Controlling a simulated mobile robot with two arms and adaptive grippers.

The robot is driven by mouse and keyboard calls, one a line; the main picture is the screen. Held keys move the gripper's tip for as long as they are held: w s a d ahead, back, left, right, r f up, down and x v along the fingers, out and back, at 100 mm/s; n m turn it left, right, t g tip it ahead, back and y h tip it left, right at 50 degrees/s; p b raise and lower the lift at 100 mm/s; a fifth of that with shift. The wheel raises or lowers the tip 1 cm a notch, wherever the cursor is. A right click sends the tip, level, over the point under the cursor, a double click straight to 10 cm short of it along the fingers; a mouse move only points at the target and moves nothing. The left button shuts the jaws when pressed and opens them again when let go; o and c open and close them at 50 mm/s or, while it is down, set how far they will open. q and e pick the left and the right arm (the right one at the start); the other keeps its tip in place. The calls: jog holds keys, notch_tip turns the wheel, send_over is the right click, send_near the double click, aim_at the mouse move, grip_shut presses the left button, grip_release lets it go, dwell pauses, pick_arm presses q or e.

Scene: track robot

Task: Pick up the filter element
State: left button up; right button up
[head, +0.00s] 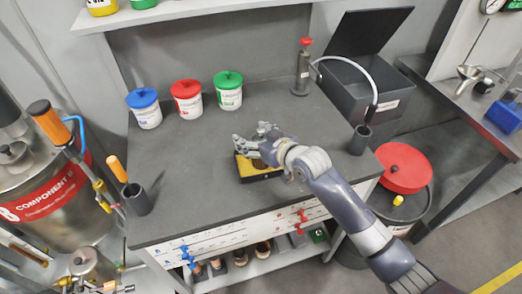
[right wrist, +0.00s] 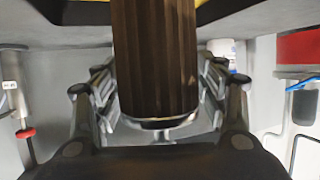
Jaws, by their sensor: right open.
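The filter element (right wrist: 155,60) is a dark brown, ribbed cylinder with a pale metal rim at its near end. It shows large in the right wrist view, between the two fingers of my right gripper (right wrist: 160,100). The fingers are spread on either side of it, and I cannot tell whether they touch it. In the head view my right gripper (head: 252,141) is above a yellow and black block (head: 257,170) on the grey table (head: 200,190); the filter element is not clearly visible there. My left gripper is not in view.
Blue-lidded (head: 145,108), red-lidded (head: 187,98) and green-lidded (head: 228,91) tubs stand at the back left of the table. A red-topped bottle (head: 302,68) stands at the back right. Dark cups (head: 137,199) and (head: 360,140) stand near the side edges. The table's front middle is clear.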

jog(key=c, duration=1.2)
jog(key=shift+c, duration=0.5)
